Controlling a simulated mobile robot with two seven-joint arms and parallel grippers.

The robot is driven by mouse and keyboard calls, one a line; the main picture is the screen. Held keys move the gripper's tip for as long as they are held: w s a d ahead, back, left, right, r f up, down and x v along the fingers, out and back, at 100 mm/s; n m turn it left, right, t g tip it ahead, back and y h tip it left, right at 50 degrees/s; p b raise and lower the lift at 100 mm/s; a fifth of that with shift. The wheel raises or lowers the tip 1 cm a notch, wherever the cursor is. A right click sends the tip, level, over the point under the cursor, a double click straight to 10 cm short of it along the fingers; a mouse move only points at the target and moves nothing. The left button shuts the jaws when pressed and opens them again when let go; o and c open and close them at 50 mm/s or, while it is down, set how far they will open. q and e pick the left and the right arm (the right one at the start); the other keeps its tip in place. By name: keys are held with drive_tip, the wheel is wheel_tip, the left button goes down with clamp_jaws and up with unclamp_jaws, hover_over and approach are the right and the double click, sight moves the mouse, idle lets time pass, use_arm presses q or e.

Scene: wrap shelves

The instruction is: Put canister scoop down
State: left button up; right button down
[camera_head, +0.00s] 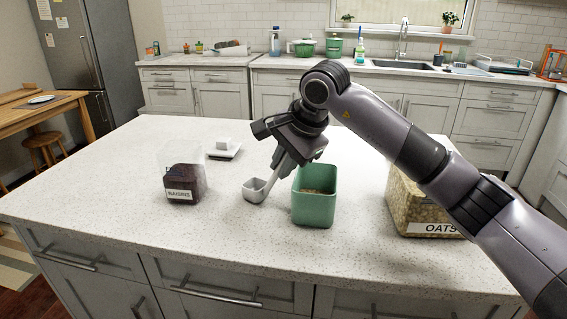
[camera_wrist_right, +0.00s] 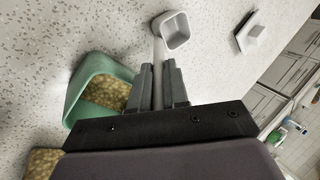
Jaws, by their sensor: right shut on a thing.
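A light grey canister scoop (camera_head: 256,189) with a square cup is in my right gripper (camera_head: 279,165). The gripper is shut on its handle, with the cup hanging low, close to the countertop; I cannot tell if it touches. In the right wrist view the scoop's cup (camera_wrist_right: 176,31) reaches out beyond the fingers (camera_wrist_right: 160,86) and looks empty. The green canister (camera_head: 314,207) stands just right of the scoop, open, with oats inside; it also shows in the wrist view (camera_wrist_right: 75,95). My left gripper is not in view.
A clear container labelled RAISINS (camera_head: 181,195) stands on the left of the white speckled island (camera_head: 95,205). A small white scale-like object (camera_head: 224,151) sits behind. A large OATS container (camera_head: 402,207) stands at the right, below my arm. The counter left and front is clear.

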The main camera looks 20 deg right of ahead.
drive_tip(key=shift+f, duration=0.15)
drive_tip(key=c, duration=1.4)
unclamp_jaws()
drive_tip(key=shift+r, duration=0.3)
drive_tip(key=v, duration=1.2)
drive_tip(key=shift+f, duration=0.1)
